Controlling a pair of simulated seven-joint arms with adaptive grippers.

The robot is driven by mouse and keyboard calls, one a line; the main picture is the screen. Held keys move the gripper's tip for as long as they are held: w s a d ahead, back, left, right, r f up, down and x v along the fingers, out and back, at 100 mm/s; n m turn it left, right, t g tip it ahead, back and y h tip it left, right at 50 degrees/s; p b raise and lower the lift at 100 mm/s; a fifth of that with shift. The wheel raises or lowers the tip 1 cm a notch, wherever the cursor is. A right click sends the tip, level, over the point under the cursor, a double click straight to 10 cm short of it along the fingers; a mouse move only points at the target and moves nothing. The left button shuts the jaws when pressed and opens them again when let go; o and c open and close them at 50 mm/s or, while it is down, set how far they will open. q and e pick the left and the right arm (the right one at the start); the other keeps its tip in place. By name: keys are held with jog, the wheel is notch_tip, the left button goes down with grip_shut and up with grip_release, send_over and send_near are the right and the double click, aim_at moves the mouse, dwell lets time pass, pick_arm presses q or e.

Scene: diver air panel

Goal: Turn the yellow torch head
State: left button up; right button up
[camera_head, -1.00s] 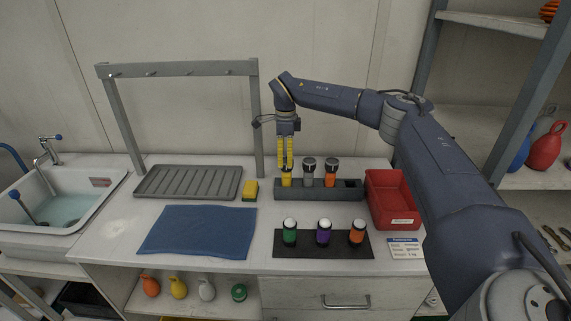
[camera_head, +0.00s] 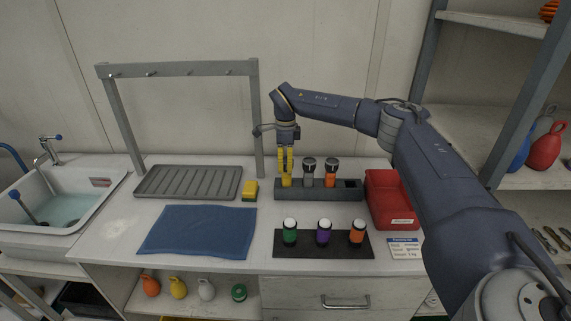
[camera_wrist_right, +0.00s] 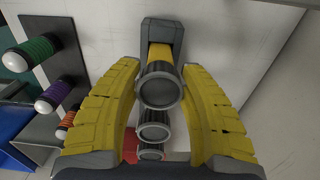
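The yellow torch (camera_head: 286,183) stands upright in the leftmost occupied slot of the grey rack (camera_head: 317,195). My right gripper (camera_head: 286,170) points straight down over it, and its yellow fingers hide the torch head in the head view. In the right wrist view the torch's dark, grey-rimmed head (camera_wrist_right: 160,92) sits between the two fingers of the right gripper (camera_wrist_right: 161,68), with narrow gaps on both sides. The fingers are spread and do not appear to press on it. My left gripper is in no view.
A grey torch (camera_head: 308,178) and an orange torch (camera_head: 330,178) stand close to the right in the same rack. A red bin (camera_head: 392,219) is right of it, a yellow sponge (camera_head: 250,189) left. A dark mat (camera_head: 343,250) with several capped canisters lies in front.

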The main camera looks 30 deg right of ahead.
jog(key=c, duration=0.6)
jog(key=shift+m, duration=0.3)
jog(key=m, duration=0.7)
jog(key=shift+w+d+m, duration=0.1)
jog(key=shift+d+m, duration=0.05)
jog(key=shift+m, duration=0.15)
jog(key=m, duration=0.4)
jog(key=shift+d, duration=0.1)
jog(key=shift+m, duration=2.1)
jog(key=shift+d, duration=0.1)
jog(key=o, duration=1.3)
